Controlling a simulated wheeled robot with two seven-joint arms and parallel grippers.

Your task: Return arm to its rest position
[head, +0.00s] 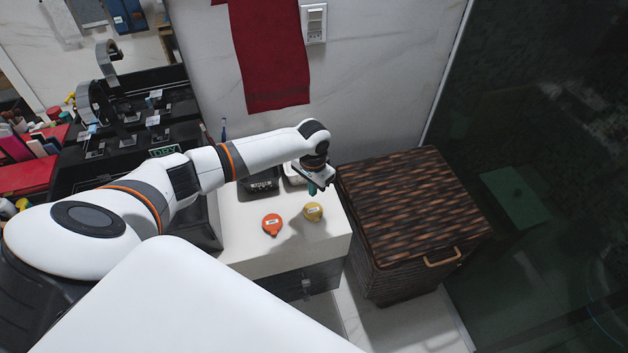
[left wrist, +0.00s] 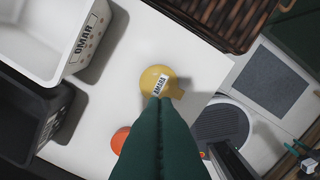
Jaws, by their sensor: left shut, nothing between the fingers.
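My left arm reaches in from the left in the head view. Its left gripper (head: 313,187) points down above the far part of the white counter (head: 275,243). In the left wrist view its green fingers (left wrist: 158,102) are together with nothing between them. A round yellow item (head: 313,211) with a white label lies on the counter below the gripper; it also shows in the left wrist view (left wrist: 153,78) just beyond the fingertips. A round orange item (head: 272,224) lies left of it, partly hidden by the fingers in the wrist view (left wrist: 119,139). My right gripper is not in view.
A brown wicker hamper (head: 408,208) stands right of the counter. A white bin (left wrist: 47,35) and a black bin (left wrist: 32,122) stand on the counter beside the round items. A red towel (head: 264,55) hangs on the wall. A dark glass panel (head: 545,150) is at right.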

